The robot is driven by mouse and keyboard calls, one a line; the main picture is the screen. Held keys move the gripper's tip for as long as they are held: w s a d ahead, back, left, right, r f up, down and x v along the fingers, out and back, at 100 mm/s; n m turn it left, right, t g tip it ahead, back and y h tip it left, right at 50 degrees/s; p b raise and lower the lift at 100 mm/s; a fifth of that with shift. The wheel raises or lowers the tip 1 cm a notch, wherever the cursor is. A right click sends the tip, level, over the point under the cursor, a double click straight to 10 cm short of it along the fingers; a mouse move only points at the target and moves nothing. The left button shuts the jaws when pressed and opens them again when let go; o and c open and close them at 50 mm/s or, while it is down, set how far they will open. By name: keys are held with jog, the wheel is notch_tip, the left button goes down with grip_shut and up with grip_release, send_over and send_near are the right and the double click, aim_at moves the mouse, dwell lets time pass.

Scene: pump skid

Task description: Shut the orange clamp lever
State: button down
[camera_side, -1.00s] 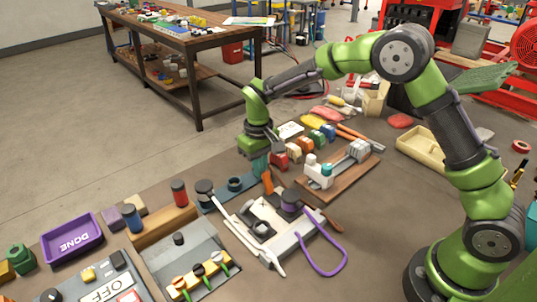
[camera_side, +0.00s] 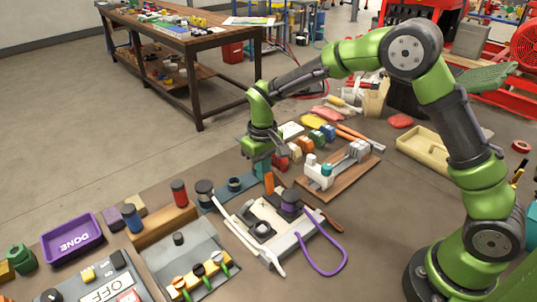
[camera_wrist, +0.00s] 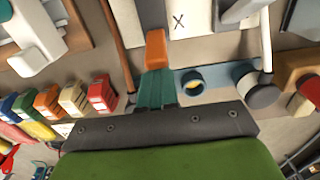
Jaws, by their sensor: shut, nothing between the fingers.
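The orange clamp lever (camera_side: 269,183) stands up, roughly upright, at the back edge of the pale board (camera_side: 285,240), beside a purple-and-dark cylinder (camera_side: 291,199). In the wrist view the lever's orange end (camera_wrist: 156,48) shows just beyond my fingertips, and its lower part is hidden. My gripper (camera_side: 263,168) is shut and empty, with teal fingers pointing down just behind the lever. The fingers (camera_wrist: 155,82) lie together in the wrist view. I cannot tell whether they touch the lever.
A dark round knob (camera_side: 204,187) and a blue block with a ring (camera_side: 235,184) stand left of my gripper. Several coloured blocks (camera_side: 304,143) sit to its right, near a wooden board (camera_side: 345,180) with a white fixture. A purple loop (camera_side: 333,265) lies in front.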

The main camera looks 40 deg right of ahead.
jog(key=shift+s+f, duration=0.25)
jog(key=shift+s, duration=0.9)
notch_tip(320, 180, up, 6)
jog(key=w, duration=0.1)
jog(key=shift+r, duration=0.2)
jog(key=s+d+r+m+t, duration=0.1)
jog(key=s+d+r+t, duration=0.1)
jog(key=s+r, duration=0.2)
jog(key=s+d+r+m+t+y, duration=0.1)
jog(key=s+r, duration=0.3)
jog(key=s, duration=0.6)
jog(key=s+d+r+m+t+y, duration=0.1)
jog(key=s+d+r+m+t, duration=0.1)
jog(key=s+r+t, duration=0.2)
jog(key=s, duration=0.3)
jog(key=shift+s+d+r, duration=0.35)
jog(key=shift+s+d, duration=0.05)
